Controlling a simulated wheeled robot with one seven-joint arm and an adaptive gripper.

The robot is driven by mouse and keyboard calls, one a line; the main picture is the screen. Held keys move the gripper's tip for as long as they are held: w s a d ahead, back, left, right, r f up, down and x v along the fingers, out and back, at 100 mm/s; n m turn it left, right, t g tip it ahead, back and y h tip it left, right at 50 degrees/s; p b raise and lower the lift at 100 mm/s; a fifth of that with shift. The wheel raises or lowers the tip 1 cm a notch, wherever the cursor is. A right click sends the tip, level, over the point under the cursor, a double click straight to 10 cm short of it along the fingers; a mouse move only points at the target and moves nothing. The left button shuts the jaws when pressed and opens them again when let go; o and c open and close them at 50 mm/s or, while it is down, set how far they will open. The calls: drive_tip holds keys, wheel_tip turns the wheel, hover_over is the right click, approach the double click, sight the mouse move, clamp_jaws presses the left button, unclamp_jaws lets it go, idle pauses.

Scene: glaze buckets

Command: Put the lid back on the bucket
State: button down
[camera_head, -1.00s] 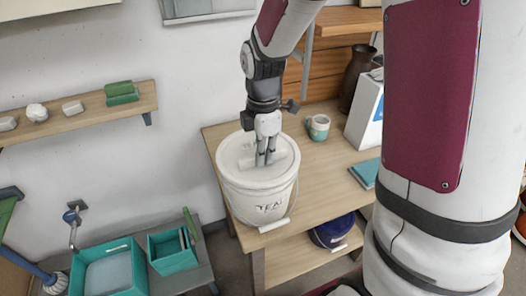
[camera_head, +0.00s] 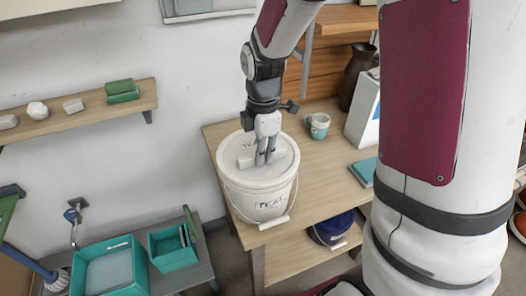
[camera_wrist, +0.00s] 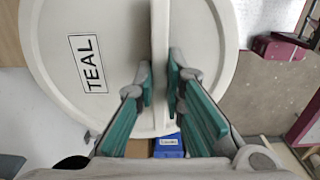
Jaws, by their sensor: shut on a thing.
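The white bucket (camera_head: 243,203) stands on the wooden table, with its label on the front and its wire handle hanging forward. The round white lid (camera_head: 285,153) lies over the bucket's mouth, roughly level. I cannot tell whether its rim is fully seated all round. My gripper (camera_head: 264,160) points down from above at the lid's middle. In the wrist view the lid (camera_wrist: 60,40) carries a TEAL label (camera_wrist: 88,64), and my gripper's teal-padded fingers (camera_wrist: 160,85) are shut on its upright ridge grip (camera_wrist: 160,35).
A mug (camera_head: 318,126), a dark vase (camera_head: 357,78), a white box (camera_head: 364,112) and a teal book (camera_head: 363,171) stand right of the bucket. A blue bucket (camera_head: 330,230) sits on the lower shelf. Teal bins (camera_head: 110,262) are at lower left; a wall shelf (camera_head: 75,117) is above.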

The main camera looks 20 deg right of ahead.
drive_tip(key=c, duration=1.1)
unclamp_jaws()
drive_tip(key=shift+r+p, duration=1.3)
drive_tip(key=shift+r, duration=2.2)
drive_tip(key=shift+c, duration=0.6)
clamp_jaws()
drive_tip(key=shift+f, duration=0.35)
